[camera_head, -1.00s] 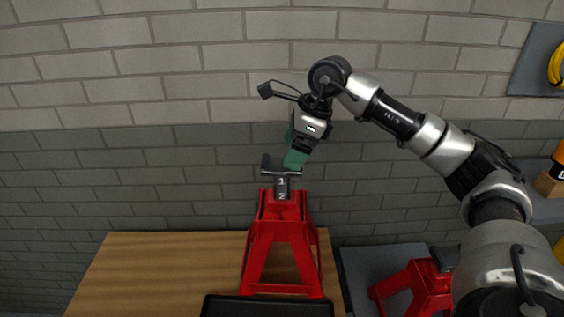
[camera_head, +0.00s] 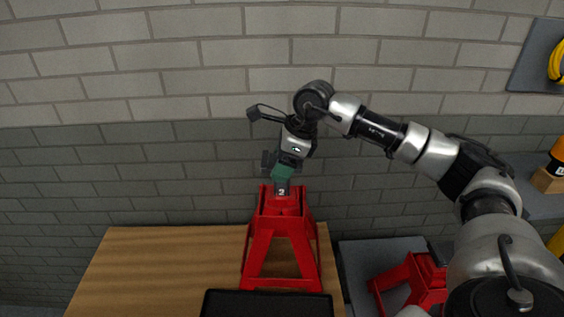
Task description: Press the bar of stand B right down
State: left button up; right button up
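A red jack stand (camera_head: 283,230) stands upright on the wooden bench top. Its dark bar (camera_head: 282,189) sticks up a little from the top, with the mark 2 showing just above the red body. My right gripper (camera_head: 283,172), with green fingers, is over the bar's head and seems to touch it from above. The fingers hide most of the head, and I cannot tell whether they are open or shut. A second red stand (camera_head: 412,283) is at the lower right, partly behind my arm. I see no letters naming the stands. My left gripper is not in view.
A black tray (camera_head: 266,304) lies in front of the stand on the wooden bench (camera_head: 150,265). The bench is clear to the left. A brick wall is behind. A grey panel with a yellow coil (camera_head: 557,66) hangs at the upper right.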

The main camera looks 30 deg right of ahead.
aim_at(282, 191)
jog(key=c, duration=0.4)
notch_tip(282, 191, down, 5)
jog(key=b, duration=0.4)
jog(key=shift+s, duration=0.1)
jog(key=o, duration=1.3)
jog(key=shift+r, duration=0.15)
jog(key=b+v, duration=0.1)
jog(key=v, duration=0.9)
jog(key=shift+d+r+b, duration=0.1)
jog(key=shift+r+b, duration=0.2)
